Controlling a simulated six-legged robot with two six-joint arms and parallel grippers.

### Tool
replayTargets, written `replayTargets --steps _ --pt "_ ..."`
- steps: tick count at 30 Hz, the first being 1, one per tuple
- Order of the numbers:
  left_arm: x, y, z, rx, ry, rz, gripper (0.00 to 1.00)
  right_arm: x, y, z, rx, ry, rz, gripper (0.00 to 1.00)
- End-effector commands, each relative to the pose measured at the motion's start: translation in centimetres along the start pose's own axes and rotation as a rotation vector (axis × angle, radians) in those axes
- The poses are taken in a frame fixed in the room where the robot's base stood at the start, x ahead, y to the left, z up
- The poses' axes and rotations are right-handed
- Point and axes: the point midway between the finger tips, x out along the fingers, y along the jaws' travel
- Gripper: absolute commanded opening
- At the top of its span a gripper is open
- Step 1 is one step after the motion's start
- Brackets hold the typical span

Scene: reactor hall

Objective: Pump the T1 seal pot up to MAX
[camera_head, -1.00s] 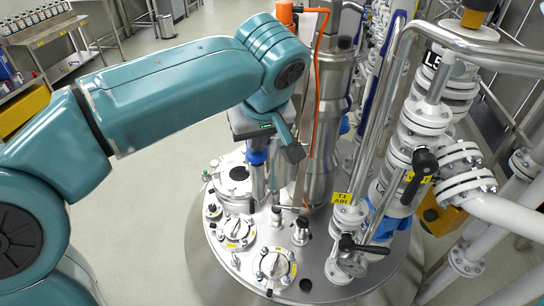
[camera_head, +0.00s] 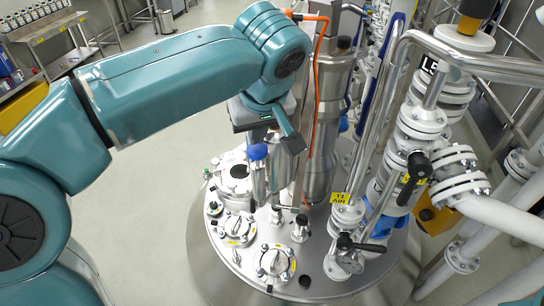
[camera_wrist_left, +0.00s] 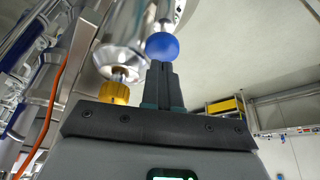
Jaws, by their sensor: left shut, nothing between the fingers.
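A blue ball knob (camera_head: 257,152) stands above the steel tank lid, just below my left gripper's dark body. In the left wrist view the blue ball (camera_wrist_left: 162,47) is at the tips of my left gripper (camera_wrist_left: 160,68). Its fingers are shut with nothing between them; I cannot tell whether they touch the ball. A tall steel cylinder (camera_head: 322,150) stands beside the ball; I cannot tell whether it is the seal pot. A yellow tag reading T1 AIR (camera_head: 340,198) hangs to the right. No level or MAX mark can be read. My right gripper is out of view.
The round steel lid (camera_head: 322,287) carries several ports and clamps. An orange hose (camera_head: 317,80) runs down the cylinder. White flanged pipes and black-handled valves (camera_head: 414,175) crowd the right. A yellow knob (camera_wrist_left: 114,93) shows beside the fingers. Open floor lies left.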

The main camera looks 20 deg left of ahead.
Motion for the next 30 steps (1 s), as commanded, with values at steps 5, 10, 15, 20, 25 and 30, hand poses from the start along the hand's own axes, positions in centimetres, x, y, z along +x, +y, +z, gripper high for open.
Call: replayTargets --steps 5,10,15,20,25,30 --pt "-1.6 0.0 -0.7 0.000 0.000 0.001 0.00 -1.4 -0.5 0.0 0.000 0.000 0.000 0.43" --pt "-3.4 0.0 -1.4 0.000 0.000 0.001 0.00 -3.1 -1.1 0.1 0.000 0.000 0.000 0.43" --pt "-4.7 0.0 -2.0 0.000 0.000 0.001 0.00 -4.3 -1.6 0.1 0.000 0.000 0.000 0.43" --pt "-4.6 0.0 -1.9 0.000 0.000 0.000 0.00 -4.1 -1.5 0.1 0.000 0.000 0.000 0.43" --pt "-4.6 0.0 -1.9 0.000 0.000 0.000 0.00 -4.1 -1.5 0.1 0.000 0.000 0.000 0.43" --pt "-4.6 0.0 -1.9 0.000 0.000 0.000 0.00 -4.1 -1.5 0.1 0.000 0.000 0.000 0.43"
